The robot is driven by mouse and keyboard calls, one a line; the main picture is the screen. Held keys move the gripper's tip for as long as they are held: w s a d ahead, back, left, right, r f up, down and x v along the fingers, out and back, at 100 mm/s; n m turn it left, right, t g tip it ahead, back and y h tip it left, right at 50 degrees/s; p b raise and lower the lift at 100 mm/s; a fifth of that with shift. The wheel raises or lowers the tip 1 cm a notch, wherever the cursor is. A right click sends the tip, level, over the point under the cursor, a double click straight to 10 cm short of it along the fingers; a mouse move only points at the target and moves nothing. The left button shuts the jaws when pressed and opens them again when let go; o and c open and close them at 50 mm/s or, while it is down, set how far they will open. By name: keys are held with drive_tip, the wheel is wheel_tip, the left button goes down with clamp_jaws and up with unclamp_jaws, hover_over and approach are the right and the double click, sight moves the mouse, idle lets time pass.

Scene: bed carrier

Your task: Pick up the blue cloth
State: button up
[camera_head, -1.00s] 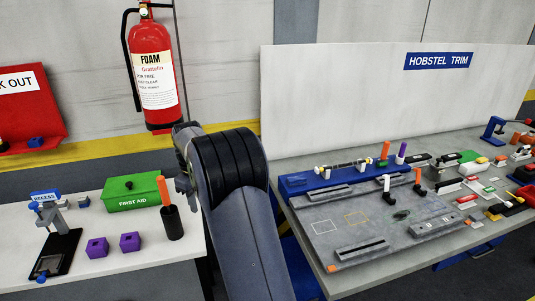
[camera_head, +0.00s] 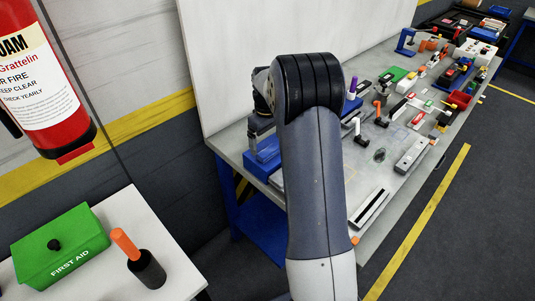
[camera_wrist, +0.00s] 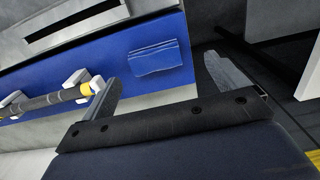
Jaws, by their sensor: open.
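The blue cloth (camera_wrist: 155,58) shows in the wrist view as a small folded rectangle with pale lines along its edges. It lies flat on a blue block (camera_wrist: 195,18) of nearly the same colour. My gripper (camera_wrist: 163,72) is open and empty, its two fingers spread to either side of the cloth in the picture. I cannot tell the height gap between fingers and cloth. In the head view my gripper (camera_head: 259,122) is partly hidden behind my arm, over the end of the bench.
A dark rod with yellow bands (camera_wrist: 60,97) rests in white holders left of the cloth. The crowded workbench (camera_head: 232,151) stands against a white panel (camera_head: 235,50). A white table with a green first aid box (camera_head: 60,245) stands at lower left. Floor is clear at right.

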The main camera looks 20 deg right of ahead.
sight(268, 150)
drive_tip(key=shift+w+d+f, duration=0.15)
drive_tip(key=shift+d+f, duration=0.05)
drive_tip(key=shift+w+d+f+p, duration=0.1)
drive_tip(key=shift+f+p, duration=0.4)
drive_tip(key=shift+f, duration=0.7)
drive_tip(key=shift+w+d+f+p, duration=0.1)
drive_tip(key=shift+f+p, duration=0.4)
drive_tip(key=shift+f, duration=0.65)
drive_tip(key=shift+a, duration=0.1)
drive_tip(key=c, duration=1)
